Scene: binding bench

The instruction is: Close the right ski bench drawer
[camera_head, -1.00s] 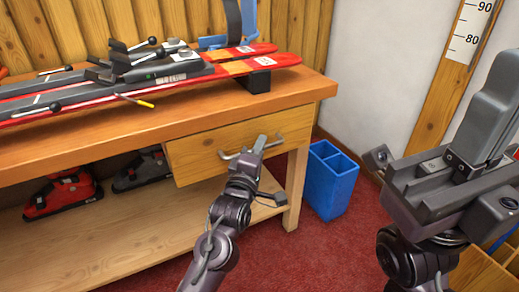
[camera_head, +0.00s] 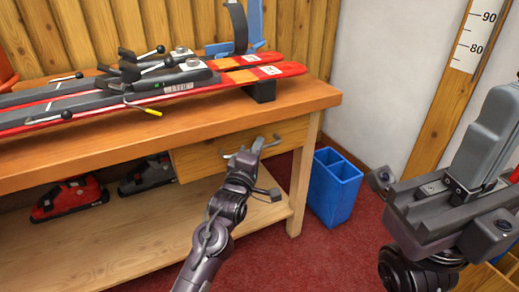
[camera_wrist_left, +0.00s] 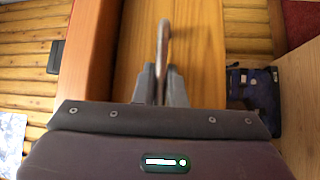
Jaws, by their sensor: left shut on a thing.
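The wooden drawer front (camera_head: 200,163) is under the right part of the bench top, and looks nearly flush with the bench frame. Its curved metal handle (camera_head: 229,154) is partly hidden by my left gripper (camera_head: 258,146), which is shut on it. In the left wrist view the handle (camera_wrist_left: 163,45) stands between the two grey fingers (camera_wrist_left: 161,84), with the drawer front (camera_wrist_left: 200,60) behind. My right gripper (camera_head: 488,130) is raised at the right, away from the drawer, with its fingers seemingly together and nothing visible in them.
The bench top (camera_head: 200,127) carries red skis (camera_head: 235,78) in grey clamps. Dark and red bindings (camera_head: 68,197) rest on the lower shelf (camera_head: 150,235). A blue bin (camera_head: 335,188) stands on the red carpet, right of the bench leg. A wall ruler (camera_head: 470,38) is behind.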

